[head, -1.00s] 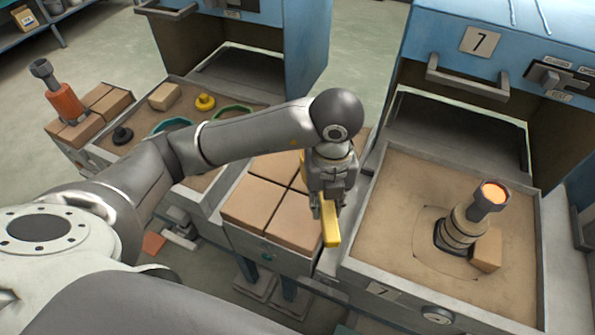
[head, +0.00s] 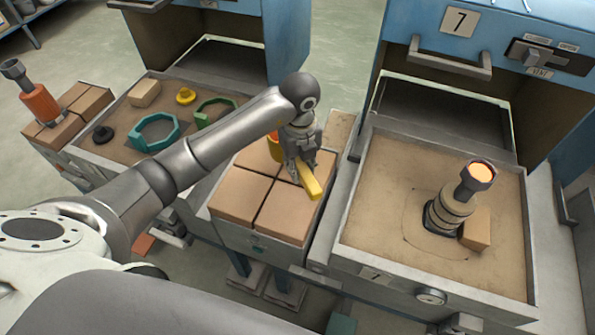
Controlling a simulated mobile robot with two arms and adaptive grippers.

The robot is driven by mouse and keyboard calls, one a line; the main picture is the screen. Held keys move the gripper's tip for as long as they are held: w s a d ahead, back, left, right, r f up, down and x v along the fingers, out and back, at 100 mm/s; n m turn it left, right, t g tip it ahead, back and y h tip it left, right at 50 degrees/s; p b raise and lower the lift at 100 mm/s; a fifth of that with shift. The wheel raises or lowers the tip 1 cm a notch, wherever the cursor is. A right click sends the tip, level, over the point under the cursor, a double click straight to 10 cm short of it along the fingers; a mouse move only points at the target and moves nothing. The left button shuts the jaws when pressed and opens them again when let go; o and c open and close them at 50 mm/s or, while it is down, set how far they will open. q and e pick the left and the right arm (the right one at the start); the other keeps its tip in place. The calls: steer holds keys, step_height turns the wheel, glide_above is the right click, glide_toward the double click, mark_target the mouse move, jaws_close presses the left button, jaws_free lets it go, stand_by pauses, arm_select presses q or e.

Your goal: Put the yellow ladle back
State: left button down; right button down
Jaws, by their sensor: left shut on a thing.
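My left gripper (head: 297,175) is shut on the yellow ladle (head: 309,181), holding it by a flat yellow bar above the brick-topped stand between the two sand trays. A bit of orange-yellow (head: 273,146) shows behind the gripper; I cannot tell whether it is the ladle's bowl. The gripper and my forearm hide part of the ladle and the back of the stand. I cannot tell whether the ladle touches the bricks (head: 285,215). My right gripper is not in view.
The right sand tray (head: 385,215) holds a grey shell with a glowing orange top (head: 482,172) and a small tan block (head: 477,228). The left tray holds green rings (head: 153,131), a yellow piece (head: 186,95) and a black piece (head: 103,134). An orange shell (head: 40,102) stands on bricks at far left.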

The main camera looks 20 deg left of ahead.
arm_select(q)
steer(key=w+f, duration=0.1)
steer(key=a+f, duration=0.1)
steer(key=shift+w+a+f, duration=0.2)
steer(key=shift+w+f, duration=0.15)
steer(key=shift+w, duration=0.05)
step_height(320, 180, down, 2)
steer(key=shift+f+p, duration=0.15)
steer(key=shift+p, duration=0.4)
steer(key=shift+f, duration=0.3)
steer(key=shift+f, duration=0.15)
steer(key=c, duration=1.2)
jaws_free()
